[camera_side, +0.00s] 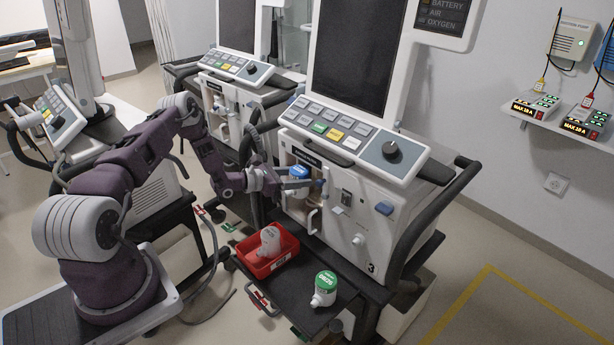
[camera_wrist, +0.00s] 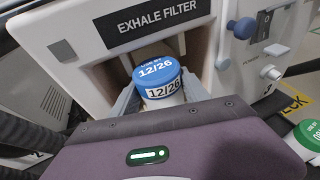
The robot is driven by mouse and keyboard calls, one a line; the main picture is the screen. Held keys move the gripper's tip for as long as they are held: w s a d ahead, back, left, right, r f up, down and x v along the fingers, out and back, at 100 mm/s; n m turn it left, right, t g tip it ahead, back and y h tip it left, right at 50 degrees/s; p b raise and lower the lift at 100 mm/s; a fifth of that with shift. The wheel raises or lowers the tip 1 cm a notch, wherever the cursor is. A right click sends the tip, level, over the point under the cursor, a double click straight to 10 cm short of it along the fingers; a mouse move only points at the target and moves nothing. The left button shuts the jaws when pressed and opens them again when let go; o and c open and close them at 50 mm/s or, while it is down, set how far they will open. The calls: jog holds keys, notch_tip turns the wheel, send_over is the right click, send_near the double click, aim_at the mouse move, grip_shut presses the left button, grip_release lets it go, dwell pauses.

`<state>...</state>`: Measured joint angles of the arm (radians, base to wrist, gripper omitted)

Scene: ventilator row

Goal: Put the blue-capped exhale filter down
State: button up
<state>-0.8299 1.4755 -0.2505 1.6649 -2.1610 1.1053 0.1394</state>
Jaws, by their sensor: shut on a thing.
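The blue-capped exhale filter (camera_wrist: 157,75) has "12/26" on its cap and on its side label. It is at the opening of the recess marked EXHALE FILTER (camera_wrist: 160,23) on the ventilator. The same filter shows in the side view (camera_side: 297,173). My gripper (camera_side: 290,184) is shut on it at the ventilator's front; in the wrist view its grey fingers (camera_wrist: 124,104) lie on either side of the filter. The filter's lower part is hidden behind my wrist. I cannot tell whether it rests on anything.
A red tray (camera_side: 284,262) holding a white filter (camera_side: 270,241) stands on the dark shelf (camera_side: 301,290) below. A green-capped filter (camera_side: 325,288) stands to its right. The recess door handle (camera_side: 312,221) and a blue knob (camera_wrist: 242,28) are close by.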

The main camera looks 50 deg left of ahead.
aim_at(307, 175)
jog(key=w, duration=0.3)
jog(key=shift+d, duration=0.35)
jog(key=shift+f, duration=0.2)
jog(key=o, duration=1.4)
jog(key=shift+c, duration=0.2)
